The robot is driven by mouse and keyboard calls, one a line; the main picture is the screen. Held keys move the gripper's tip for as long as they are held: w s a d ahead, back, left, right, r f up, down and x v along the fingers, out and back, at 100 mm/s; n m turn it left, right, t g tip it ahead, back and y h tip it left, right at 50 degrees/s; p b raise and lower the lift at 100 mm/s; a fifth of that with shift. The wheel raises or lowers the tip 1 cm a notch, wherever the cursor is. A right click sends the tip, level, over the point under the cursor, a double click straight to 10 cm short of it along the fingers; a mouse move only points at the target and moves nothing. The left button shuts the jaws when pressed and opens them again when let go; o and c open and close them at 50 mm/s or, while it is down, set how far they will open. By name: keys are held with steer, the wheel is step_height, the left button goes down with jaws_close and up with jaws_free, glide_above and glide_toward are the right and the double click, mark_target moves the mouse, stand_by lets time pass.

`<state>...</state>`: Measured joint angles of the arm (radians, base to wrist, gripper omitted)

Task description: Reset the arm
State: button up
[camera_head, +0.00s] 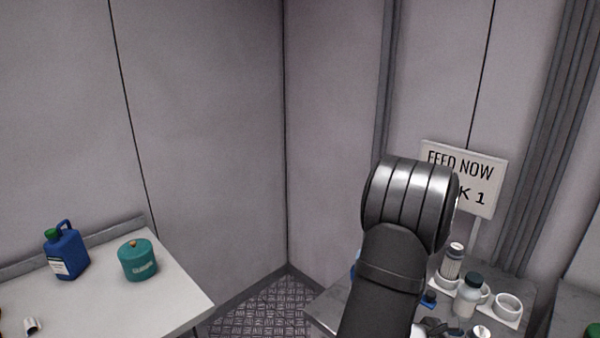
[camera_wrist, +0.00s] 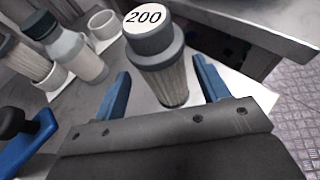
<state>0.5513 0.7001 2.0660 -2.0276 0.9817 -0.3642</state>
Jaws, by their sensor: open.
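My gripper (camera_wrist: 162,72) shows in the wrist view with its two blue fingers spread open. A ribbed cylinder (camera_wrist: 165,75) with a grey cap marked "200" stands upright in line with the gap between the fingers. Room shows between the cylinder and each finger, and I cannot tell its depth relative to the fingertips. In the head view my arm reaches over the table at the right and its links hide most of the gripper.
A white bottle (camera_wrist: 80,58) with a dark cap, a second ribbed cylinder (camera_head: 452,262) and a white ring holder (camera_head: 507,306) stand close by. A sign (camera_head: 470,170) rises behind. A blue jug (camera_head: 66,256) and a teal pot (camera_head: 138,262) sit on the left table (camera_head: 175,298).

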steer(key=x, duration=0.3)
steer(key=shift+s+d+f, duration=0.15)
steer(key=shift+d, duration=0.05)
step_height(320, 180, up, 3)
steer(key=shift+a+f, duration=0.15)
steer(key=shift+f, duration=0.1)
steer(key=shift+r, duration=0.75)
steer(key=shift+s+r, duration=0.3)
steer(key=shift+s, duration=0.05)
steer(key=shift+o, duration=0.2)
